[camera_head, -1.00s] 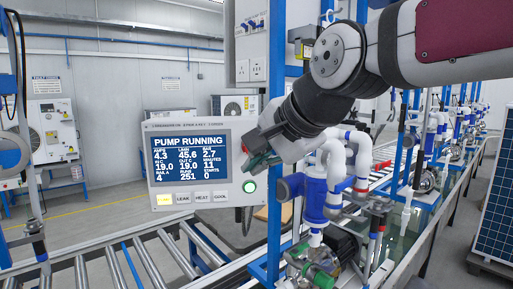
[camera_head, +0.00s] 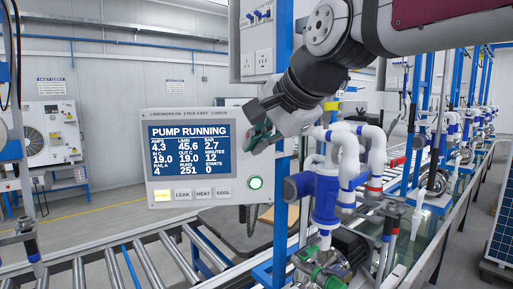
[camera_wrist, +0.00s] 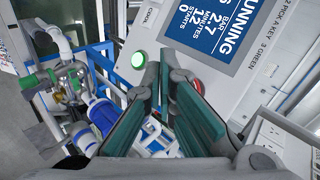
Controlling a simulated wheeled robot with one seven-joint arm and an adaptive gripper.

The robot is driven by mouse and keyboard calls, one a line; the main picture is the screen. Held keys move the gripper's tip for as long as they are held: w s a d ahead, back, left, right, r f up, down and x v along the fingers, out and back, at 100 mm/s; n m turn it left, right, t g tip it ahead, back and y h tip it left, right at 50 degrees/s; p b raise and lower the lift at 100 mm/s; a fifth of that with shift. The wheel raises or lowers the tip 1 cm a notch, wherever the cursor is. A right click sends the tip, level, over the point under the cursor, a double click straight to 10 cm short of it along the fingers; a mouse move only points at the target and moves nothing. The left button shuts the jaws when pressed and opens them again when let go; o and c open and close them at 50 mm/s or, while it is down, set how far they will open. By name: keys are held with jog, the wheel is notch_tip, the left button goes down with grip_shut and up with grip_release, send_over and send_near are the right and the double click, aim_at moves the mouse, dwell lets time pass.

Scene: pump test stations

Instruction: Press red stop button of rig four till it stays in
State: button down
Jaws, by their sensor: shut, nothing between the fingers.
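The rig's control panel (camera_head: 150,160) is a white box with a blue screen reading PUMP RUNNING. A lit green button (camera_head: 255,183) sits at its lower right and also shows in the wrist view (camera_wrist: 138,60). In the wrist view, part of a red button (camera_wrist: 197,83) shows behind my fingers, on the same panel face. My gripper (camera_wrist: 168,72) is shut and empty, its green-padded fingers in front of the red button. Whether they touch it I cannot tell. In the head view my gripper (camera_head: 252,147) covers the panel's right edge, hiding the red button.
Blue and white pump piping (camera_head: 328,195) stands right of the panel, close to my arm. A roller conveyor (camera_head: 130,265) runs below in front. A blue upright post (camera_head: 281,215) stands just right of the panel. A grey socket box (camera_head: 258,40) hangs above.

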jog(key=shift+w+b, duration=0.35)
jog(key=shift+w, duration=0.65)
jog(key=shift+w+a, duration=0.1)
jog(key=shift+w, duration=0.05)
dwell(0.7)
jog(key=shift+w, duration=0.25)
jog(key=shift+w, duration=0.4)
dwell(0.8)
jog(key=shift+r, duration=0.1)
jog(key=shift+s+p, duration=0.35)
jog(key=shift+s, duration=0.5)
